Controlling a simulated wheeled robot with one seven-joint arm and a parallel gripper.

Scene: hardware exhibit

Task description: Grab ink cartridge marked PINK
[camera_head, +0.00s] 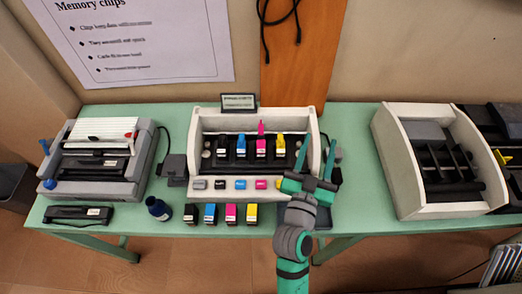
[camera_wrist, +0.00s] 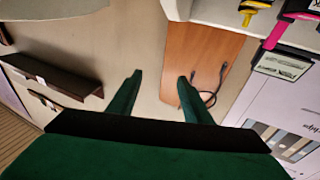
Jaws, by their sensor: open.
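A pink cartridge (camera_head: 231,212) stands on the green table in a row in front of the white printer, between a blue cartridge (camera_head: 210,213) and a yellow one (camera_head: 251,212). Another pink piece (camera_head: 261,146) stands in the printer's row of slots. Their markings are too small to read. My gripper (camera_head: 316,158) is open and empty over the printer's right end, to the right of both pink pieces. In the wrist view the fingers (camera_wrist: 160,80) are apart with nothing between them. A pink part (camera_wrist: 276,36) shows there at the upper right, beyond the fingers.
The white printer (camera_head: 200,125) has raised side walls and a small sign (camera_head: 238,102) at its back. A dark ink bottle (camera_head: 158,208) stands left of the cartridges. A grey printer (camera_head: 101,160) is at left, a white open unit (camera_head: 400,180) at right.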

